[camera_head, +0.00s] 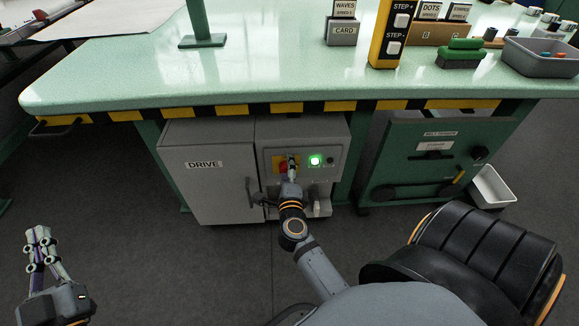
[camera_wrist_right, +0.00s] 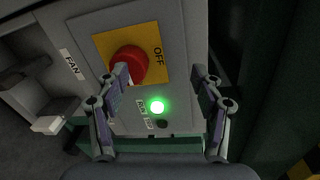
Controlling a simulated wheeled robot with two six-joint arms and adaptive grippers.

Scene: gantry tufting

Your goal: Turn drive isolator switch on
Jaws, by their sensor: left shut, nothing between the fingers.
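The drive isolator switch is a red round knob (camera_wrist_right: 128,64) on a yellow plate (camera_wrist_right: 155,40) marked OFF, on the grey cabinet front. In the head view the yellow plate (camera_head: 279,168) shows partly behind my right gripper (camera_head: 291,168). A green lamp (camera_head: 315,160) beside it is lit; it also shows in the wrist view (camera_wrist_right: 157,106). In the wrist view my right gripper (camera_wrist_right: 163,72) is open, its left fingertip overlapping the knob; I cannot tell if they touch. The knob's pointing direction is unclear. My left gripper (camera_head: 42,235) is shut and empty, low at the left.
The grey cabinet door (camera_head: 210,178) labelled DRIVE has a handle beside the panel. The green table (camera_head: 150,75) with a striped edge overhangs it. A green unit (camera_head: 425,155) stands right of the cabinet.

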